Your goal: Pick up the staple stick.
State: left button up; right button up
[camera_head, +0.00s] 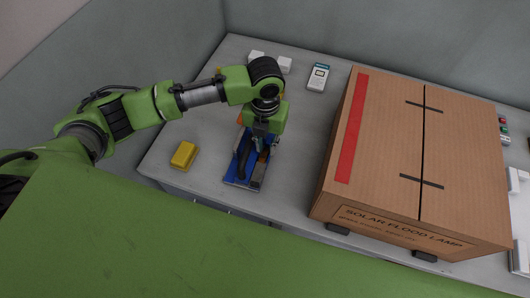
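A blue tray (231,175) lies on the grey table beneath my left gripper. A dark curved tool (243,164) lies along its left side. A short grey-brown bar (258,175) lies at its right front; it may be the staple stick, but it is too small to be sure. My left gripper (262,144) points down over the back of the tray, close above the bar's far end. I cannot tell whether its fingers are open or shut, or whether they touch anything. My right gripper is not in view.
A yellow block (184,155) lies left of the tray. A large cardboard box (395,160) marked "SOLAR FLOOD LAMP" fills the right of the table (300,120). A white handheld device (318,77) and small white pieces (271,60) lie at the back. Grey walls stand behind.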

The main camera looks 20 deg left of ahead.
aim_at(264, 155)
pick_arm(q)
jog(key=f, duration=0.2)
jog(key=shift+s+a+f, duration=0.15)
jog(key=shift+s+f, duration=0.1)
jog(key=shift+f, duration=0.05)
jog(key=shift+s+f, duration=0.1)
jog(key=shift+f, duration=0.2)
jog(key=shift+s+f, duration=0.15)
jog(key=shift+s, duration=0.1)
jog(key=shift+a+f, duration=0.1)
grip_shut()
jog(key=shift+w+r, duration=0.15)
jog(key=shift+r, duration=0.15)
jog(key=shift+w+d+r+b, duration=0.1)
jog(key=shift+w+r+b, duration=0.15)
jog(key=shift+r, duration=0.25)
jog(key=shift+w+d+r+b, duration=0.1)
jog(key=shift+r+b, duration=0.2)
jog(key=shift+r, duration=0.2)
jog(key=s+d+r+b, duration=0.1)
jog(key=s+d+r, duration=0.1)
jog(key=s+r, duration=0.8)
jog(key=s, duration=0.3)
jog(key=shift+s+d+r, duration=0.3)
jog(key=shift+s+r, duration=0.05)
jog(key=shift+s, duration=0.05)
